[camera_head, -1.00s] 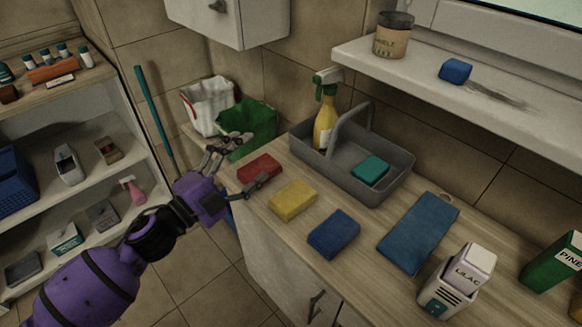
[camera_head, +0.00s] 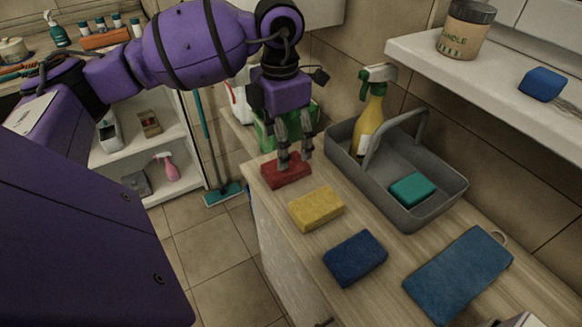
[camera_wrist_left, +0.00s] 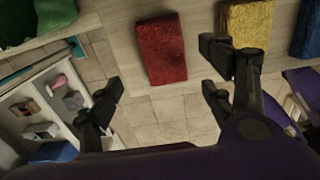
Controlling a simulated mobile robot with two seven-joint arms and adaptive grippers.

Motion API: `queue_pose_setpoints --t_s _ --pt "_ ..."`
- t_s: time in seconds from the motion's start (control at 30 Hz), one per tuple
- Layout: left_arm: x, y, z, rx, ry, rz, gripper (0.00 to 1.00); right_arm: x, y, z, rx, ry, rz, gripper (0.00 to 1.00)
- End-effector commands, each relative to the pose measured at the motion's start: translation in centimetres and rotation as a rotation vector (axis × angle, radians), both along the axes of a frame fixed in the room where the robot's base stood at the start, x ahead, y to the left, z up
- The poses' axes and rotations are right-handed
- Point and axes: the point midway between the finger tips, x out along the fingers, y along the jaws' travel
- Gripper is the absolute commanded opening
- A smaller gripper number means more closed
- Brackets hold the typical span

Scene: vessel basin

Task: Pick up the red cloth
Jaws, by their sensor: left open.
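The red cloth (camera_head: 286,171), a folded block-like piece, lies on the wooden counter at its far left end, left of the yellow sponge. My left gripper (camera_head: 293,163) points down over it from above, fingers spread. In the left wrist view the red cloth (camera_wrist_left: 162,50) lies flat beyond the open fingers (camera_wrist_left: 163,88), nothing held between them. Whether the fingertips touch the cloth cannot be told. My right gripper is not in view.
A yellow sponge (camera_head: 316,208) and a blue sponge (camera_head: 355,257) lie near the red cloth. A grey caddy (camera_head: 440,201) with a spray bottle (camera_head: 369,118) and teal sponge (camera_head: 412,188) stands behind. A blue cloth (camera_head: 459,275) lies at right. The counter's front edge is close.

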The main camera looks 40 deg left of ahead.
Motion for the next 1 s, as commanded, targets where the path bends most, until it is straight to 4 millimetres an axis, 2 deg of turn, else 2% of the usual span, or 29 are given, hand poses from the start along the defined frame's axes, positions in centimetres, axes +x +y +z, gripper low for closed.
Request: queue_pose_setpoints --t_s 0.17,0.43,0.73,0.77,1.0 --pt "-0.1 -0.3 -2.1 -0.005 0.002 -0.002 0.73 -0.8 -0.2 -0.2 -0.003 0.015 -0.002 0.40" --pt "0.0 -0.8 -5.9 -0.005 0.001 -0.001 0.73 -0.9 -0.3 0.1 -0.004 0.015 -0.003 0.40" --pt "0.0 -0.8 -6.6 -0.004 -0.002 -0.002 0.73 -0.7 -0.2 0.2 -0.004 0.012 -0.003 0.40" --pt "0.0 -0.8 -6.6 -0.004 -0.002 -0.002 0.72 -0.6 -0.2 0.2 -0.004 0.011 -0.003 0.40" --pt "0.0 -0.8 -6.5 -0.005 -0.001 -0.002 0.41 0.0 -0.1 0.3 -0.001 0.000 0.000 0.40"
